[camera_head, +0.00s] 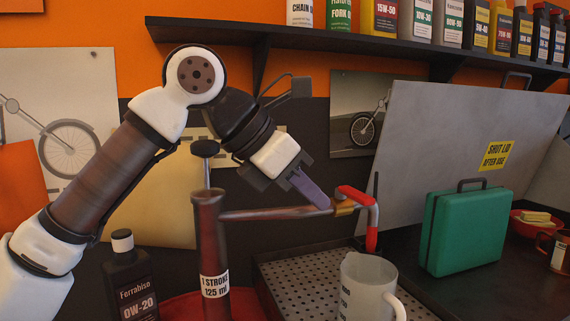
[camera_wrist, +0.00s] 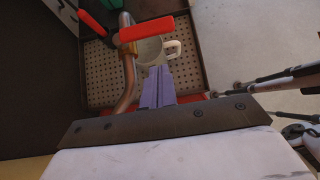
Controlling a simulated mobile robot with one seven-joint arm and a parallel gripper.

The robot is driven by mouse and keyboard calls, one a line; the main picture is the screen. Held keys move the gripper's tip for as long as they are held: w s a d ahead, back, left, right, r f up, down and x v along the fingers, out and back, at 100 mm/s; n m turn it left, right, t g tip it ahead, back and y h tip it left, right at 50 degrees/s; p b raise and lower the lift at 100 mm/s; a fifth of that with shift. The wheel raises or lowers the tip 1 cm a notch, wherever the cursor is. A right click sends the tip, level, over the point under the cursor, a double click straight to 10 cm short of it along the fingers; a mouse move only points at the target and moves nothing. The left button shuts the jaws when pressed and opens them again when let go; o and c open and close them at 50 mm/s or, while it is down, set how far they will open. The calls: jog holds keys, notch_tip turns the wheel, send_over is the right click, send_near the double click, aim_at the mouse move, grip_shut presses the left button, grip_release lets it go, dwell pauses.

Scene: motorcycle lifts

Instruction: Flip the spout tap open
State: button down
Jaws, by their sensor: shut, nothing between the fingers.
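The spout tap has a brass body (camera_head: 344,208) and a red lever (camera_head: 352,192) near the end of the copper spout pipe (camera_head: 265,214). In the wrist view the red lever (camera_wrist: 147,28) lies crosswise to the pipe and points right from the brass body (camera_wrist: 128,46). My gripper (camera_head: 326,206) has shut purple fingers with nothing between them. Its tips are close beside the tap on the pump side; I cannot tell whether they touch it. In the wrist view my gripper (camera_wrist: 159,70) is below the lever with a small gap. A jug (camera_head: 368,288) stands under the spout end.
The pump column (camera_head: 208,255) stands left of my gripper, beside a dark oil bottle (camera_head: 130,280). The jug is on a perforated tray (camera_head: 305,285). A green case (camera_head: 465,232) and a large grey lid (camera_head: 430,140) are right. A bottle shelf (camera_head: 350,42) is above.

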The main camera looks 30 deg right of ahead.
aim_at(353, 197)
jog(key=shift+s+d+r+p, duration=0.1)
jog(key=shift+s+d+p, duration=0.15)
jog(key=shift+d, duration=0.7)
jog(key=shift+s+d+p, duration=0.2)
jog(key=shift+d, duration=0.7)
jog(key=shift+w, duration=0.1)
